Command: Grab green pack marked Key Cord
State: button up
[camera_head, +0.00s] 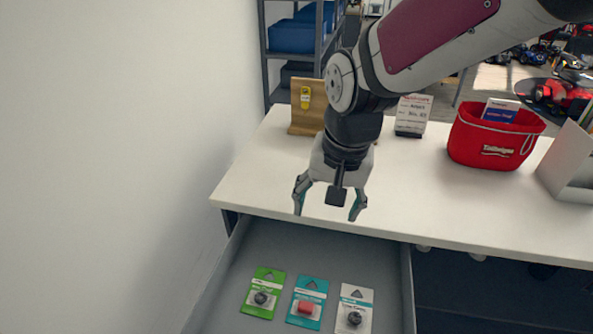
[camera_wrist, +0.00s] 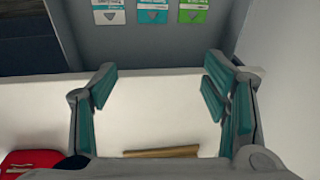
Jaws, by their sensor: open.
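The green pack (camera_head: 263,292) lies flat in the open drawer, leftmost of three packs in a row, with a dark round item on it. Its print is too small to read. It also shows in the wrist view (camera_wrist: 194,11), at the top, partly cut off. My gripper (camera_head: 329,208) is open and empty, above the front edge of the white table, higher than the drawer and behind the packs. In the wrist view my gripper (camera_wrist: 160,88) has its teal-padded fingers spread wide, with nothing between them.
A teal pack (camera_head: 307,303) with a red item and a white pack (camera_head: 355,308) lie beside the green one. The drawer (camera_head: 330,247) has raised side walls. A red bin (camera_head: 494,137), a small sign (camera_head: 412,115) and a wooden stand (camera_head: 307,119) stand on the table. A wall is at left.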

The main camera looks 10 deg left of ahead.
jog(key=a+f+g+b, duration=0.1)
jog(key=a+f, duration=0.6)
jog(key=f, duration=0.1)
jog(key=h+b, duration=0.1)
send_over(261, 291)
jog(key=shift+g, duration=0.4)
notch_tip(261, 291, down, 18)
jog(key=shift+d+f, duration=0.1)
jog(key=shift+d, duration=0.05)
jog(key=shift+f, duration=2.9)
jog(key=c, duration=1.3)
